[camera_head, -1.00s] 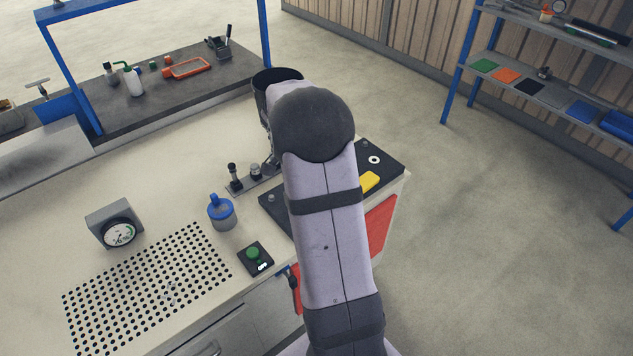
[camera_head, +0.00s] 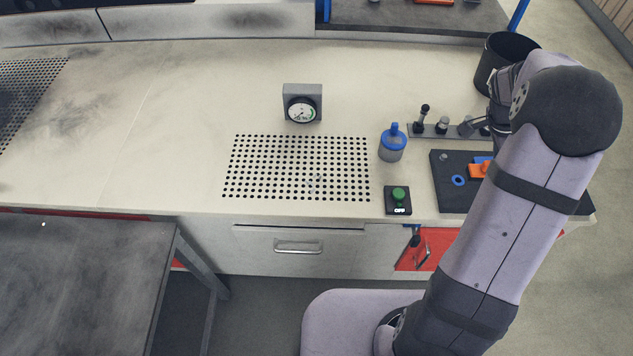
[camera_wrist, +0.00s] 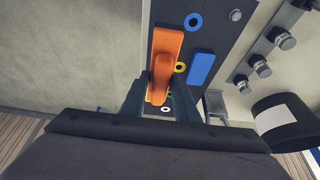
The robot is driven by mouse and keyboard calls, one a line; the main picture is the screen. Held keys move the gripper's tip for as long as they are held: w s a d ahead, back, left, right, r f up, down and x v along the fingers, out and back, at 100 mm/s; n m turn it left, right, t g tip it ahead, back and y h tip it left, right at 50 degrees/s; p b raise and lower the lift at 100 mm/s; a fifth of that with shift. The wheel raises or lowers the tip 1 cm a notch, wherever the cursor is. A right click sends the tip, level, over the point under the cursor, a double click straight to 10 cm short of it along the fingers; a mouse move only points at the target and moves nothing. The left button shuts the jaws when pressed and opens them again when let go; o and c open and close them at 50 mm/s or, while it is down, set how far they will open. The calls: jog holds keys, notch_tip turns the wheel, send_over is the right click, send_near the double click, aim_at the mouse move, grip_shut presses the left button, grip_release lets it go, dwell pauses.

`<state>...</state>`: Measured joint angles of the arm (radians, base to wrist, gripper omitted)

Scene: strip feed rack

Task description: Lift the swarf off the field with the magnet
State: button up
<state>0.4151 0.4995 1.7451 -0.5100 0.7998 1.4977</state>
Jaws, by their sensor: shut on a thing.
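The field is a white panel with rows of black holes (camera_head: 240,150), in the middle of the bench in the head view. A few tiny grey specks, which look like swarf (camera_head: 311,189), lie on its lower right part. My gripper (camera_wrist: 160,95) is shut on an orange handled piece (camera_wrist: 166,45), which looks like the magnet, over the dark mat (camera_wrist: 213,28). The orange piece also shows in the head view (camera_head: 477,171), at the left of my arm. My fingertips are mostly hidden in the head view, and whether the piece touches the mat is unclear.
A blue bar (camera_wrist: 201,68) lies beside the orange piece. Between field and mat stand a blue-topped jar (camera_head: 392,148) and a green-knobbed box reading OFF (camera_head: 398,200). A dial gauge (camera_head: 302,108) stands behind the field. A post rail (camera_head: 430,130) and black bin (camera_head: 505,55) are behind the mat.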

jog(key=w+a+f+n+t+p, duration=0.1)
jog(key=w+a+n, duration=0.25)
jog(key=a, duration=0.75)
jog(key=w+a+n+t, duration=0.15)
jog(key=w+a, duration=0.25)
jog(key=a, duration=0.8)
jog(key=s+a+f+n, duration=0.1)
jog(key=a+n, duration=0.1)
jog(key=a, duration=0.9)
jog(key=s+a+f+n+y, duration=0.1)
jog(key=s+a+f+n, duration=0.1)
jog(key=a, duration=0.9)
jog(key=shift+f+t+p, duration=0.2)
jog(key=shift+t+p, duration=0.15)
jog(key=shift+p, duration=0.1)
jog(key=shift+b, duration=0.45)
notch_tip(320, 180, down, 8)
jog(key=b, duration=0.7)
jog(key=shift+r+b, duration=0.1)
jog(key=shift+b, duration=0.25)
